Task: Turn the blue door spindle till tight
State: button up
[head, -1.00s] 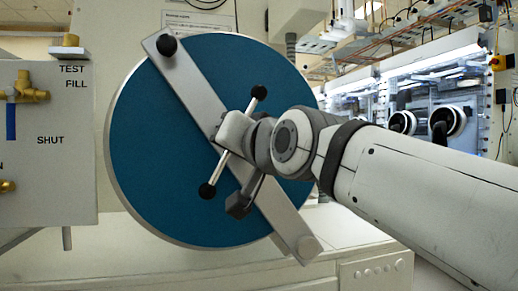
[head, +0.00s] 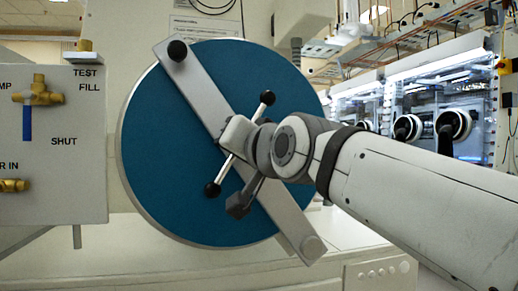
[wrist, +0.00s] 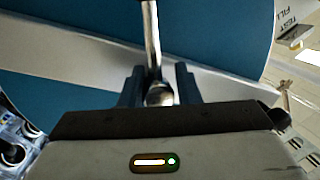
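The blue round door (head: 165,150) fills the middle of the head view, with a grey bar (head: 200,85) lying diagonally across it. The blue door spindle (head: 224,176) stands at the bar's middle, with a slanted metal cross-handle ending in black knobs at upper right and lower left. My gripper (head: 249,140) is at the spindle's hub, facing the door. In the wrist view my gripper (wrist: 159,90) has a dark finger on each side of the spindle's shiny metal (wrist: 152,45), and looks shut on it. The fingertips' exact contact is partly hidden.
A valve panel (head: 60,200) with brass fittings and a blue lever stands to the left of the door. A grey ledge (head: 120,262) runs below. Lit glovebox windows with round ports (head: 408,128) are at the back right.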

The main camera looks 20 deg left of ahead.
jog(key=b+v, duration=0.2)
jog(key=v, duration=0.5)
jog(key=shift+s+d, duration=0.3)
jog(key=shift+s, duration=0.05)
jog(key=shift+r, duration=0.1)
dwell(0.3)
